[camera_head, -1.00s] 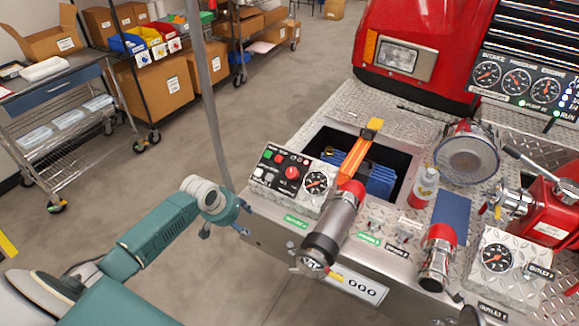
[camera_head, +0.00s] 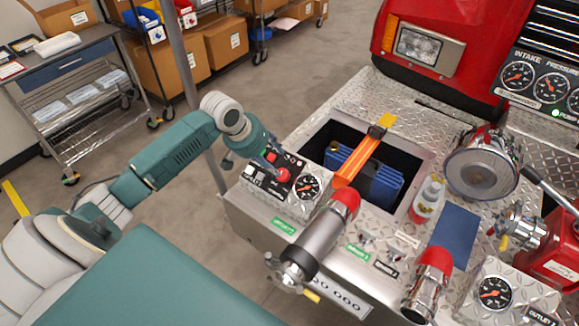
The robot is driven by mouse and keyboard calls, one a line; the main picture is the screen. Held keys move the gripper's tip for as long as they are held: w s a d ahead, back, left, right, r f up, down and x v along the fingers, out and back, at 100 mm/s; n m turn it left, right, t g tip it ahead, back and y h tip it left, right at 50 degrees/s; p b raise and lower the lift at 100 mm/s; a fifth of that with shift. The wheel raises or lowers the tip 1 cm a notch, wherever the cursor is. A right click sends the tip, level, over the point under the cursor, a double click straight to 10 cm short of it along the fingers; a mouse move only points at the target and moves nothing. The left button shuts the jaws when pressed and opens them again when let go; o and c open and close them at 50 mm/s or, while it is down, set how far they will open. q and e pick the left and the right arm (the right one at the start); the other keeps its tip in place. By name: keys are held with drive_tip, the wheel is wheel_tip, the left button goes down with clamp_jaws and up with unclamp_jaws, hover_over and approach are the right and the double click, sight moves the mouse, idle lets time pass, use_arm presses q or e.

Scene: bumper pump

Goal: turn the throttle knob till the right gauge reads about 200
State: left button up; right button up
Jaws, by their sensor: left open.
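A small grey control panel (camera_head: 262,188) sits at the left edge of the truck's bumper, with a red knob (camera_head: 283,174) and a round black gauge (camera_head: 306,187) on it. My left gripper (camera_head: 270,157), teal, is open just above and behind the red knob, partly covering the panel's far buttons. I cannot tell whether its fingers touch the knob. My right gripper is not in view.
An open well (camera_head: 400,150) with blue items and an orange-yellow strap lies right of the panel. A red-capped nozzle (camera_head: 322,235), a bottle (camera_head: 427,198) and a chrome siren (camera_head: 482,165) stand close by. A grey post (camera_head: 186,60) rises behind my left arm.

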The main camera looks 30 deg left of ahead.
sight(281, 172)
use_arm(q)
drive_tip(key=p+x, duration=0.1)
drive_tip(key=x, duration=0.7)
drive_tip(key=shift+s+f+p, duration=0.2)
drive_tip(key=shift+p, duration=0.15)
drive_tip(key=shift+w+f, duration=0.3)
drive_tip(key=shift+f, duration=0.35)
drive_tip(key=shift+c, duration=0.8)
drive_tip(key=c, duration=1)
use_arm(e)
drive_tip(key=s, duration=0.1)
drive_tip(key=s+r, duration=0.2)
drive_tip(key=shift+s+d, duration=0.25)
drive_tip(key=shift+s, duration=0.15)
